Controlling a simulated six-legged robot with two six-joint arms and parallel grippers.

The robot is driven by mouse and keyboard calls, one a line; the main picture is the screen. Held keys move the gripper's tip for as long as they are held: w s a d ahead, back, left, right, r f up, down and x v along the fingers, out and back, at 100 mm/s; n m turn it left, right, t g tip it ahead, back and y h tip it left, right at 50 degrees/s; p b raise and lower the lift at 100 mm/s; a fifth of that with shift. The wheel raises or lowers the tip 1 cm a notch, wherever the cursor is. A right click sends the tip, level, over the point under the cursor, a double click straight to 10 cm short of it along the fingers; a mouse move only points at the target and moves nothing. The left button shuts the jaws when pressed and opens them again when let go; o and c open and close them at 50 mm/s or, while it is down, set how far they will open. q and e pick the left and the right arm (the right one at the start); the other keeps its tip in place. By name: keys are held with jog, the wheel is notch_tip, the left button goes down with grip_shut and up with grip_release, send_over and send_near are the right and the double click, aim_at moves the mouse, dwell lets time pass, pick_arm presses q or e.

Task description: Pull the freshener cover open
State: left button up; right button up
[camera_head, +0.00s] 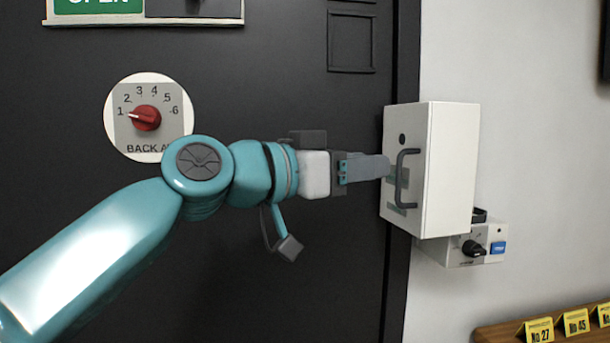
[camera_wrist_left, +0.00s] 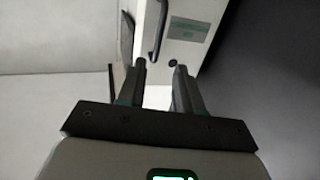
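The freshener cover (camera_head: 447,170) is a white box-shaped front on the wall at the right of the head view, with a dark bar handle (camera_head: 402,178) on its left-facing side. My left gripper (camera_head: 386,168) reaches in from the left, its fingertips close to that side and overlapping the area beside the handle. In the left wrist view, the two fingers (camera_wrist_left: 160,68) stand apart with a gap between them. The handle (camera_wrist_left: 159,30) runs down to near the left fingertip there; I cannot tell whether they touch. My right gripper is not in view.
Below the cover is a white unit with a black knob (camera_head: 473,248) and a blue button (camera_head: 498,247). A wooden ledge with yellow numbered tags (camera_head: 576,322) is at the lower right. A dial with a red knob (camera_head: 145,117) is on the dark door behind my arm.

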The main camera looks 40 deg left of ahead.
pick_arm(q)
jog(key=b+v, duration=0.1)
jog(key=v, duration=0.9)
jog(key=shift+s, duration=0.25)
jog(key=shift+a, duration=0.1)
